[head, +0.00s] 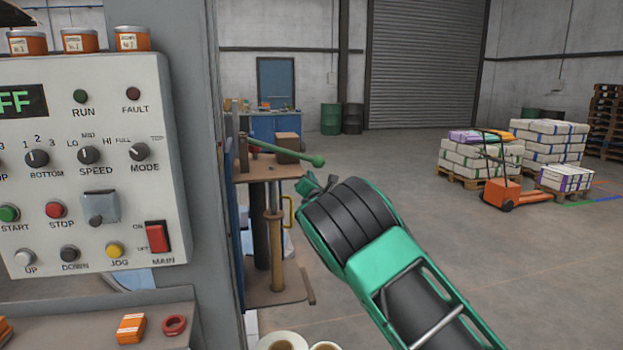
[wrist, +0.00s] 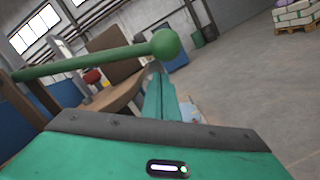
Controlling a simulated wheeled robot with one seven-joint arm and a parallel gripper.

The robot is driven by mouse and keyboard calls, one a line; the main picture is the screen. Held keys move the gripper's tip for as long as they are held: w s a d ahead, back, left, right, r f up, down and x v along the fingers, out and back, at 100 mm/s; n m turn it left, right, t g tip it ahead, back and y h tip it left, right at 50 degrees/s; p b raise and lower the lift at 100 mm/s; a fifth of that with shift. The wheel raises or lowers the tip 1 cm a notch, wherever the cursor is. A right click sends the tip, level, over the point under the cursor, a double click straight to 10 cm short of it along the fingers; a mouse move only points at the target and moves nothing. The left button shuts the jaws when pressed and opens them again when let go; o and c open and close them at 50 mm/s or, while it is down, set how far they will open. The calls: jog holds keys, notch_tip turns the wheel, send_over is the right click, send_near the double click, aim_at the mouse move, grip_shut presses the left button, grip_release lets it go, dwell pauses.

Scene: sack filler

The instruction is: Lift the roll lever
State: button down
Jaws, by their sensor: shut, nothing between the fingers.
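The roll lever, a green rod (head: 290,153) with a round ball knob at its right end, sticks out to the right over a brown-topped stand in the head view. In the wrist view the green lever (wrist: 100,62) runs across the upper left, its ball near the top middle. My gripper (head: 317,183) is just below the ball in the head view. In the wrist view my gripper's green fingers (wrist: 160,98) point forward beneath the ball end. The fingers are shut and empty. I cannot tell whether they touch the lever.
A control panel (head: 85,165) with knobs and buttons fills the left. The stand (head: 275,167) has posts and a lower shelf. A brown box (head: 287,147) shows behind the lever. An orange pallet truck (head: 500,194) and stacked sacks (head: 550,150) are far right. Open floor lies between.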

jog(key=shift+w+d+r, duration=0.2)
jog(key=shift+d+r, duration=0.15)
jog(key=shift+r, duration=0.1)
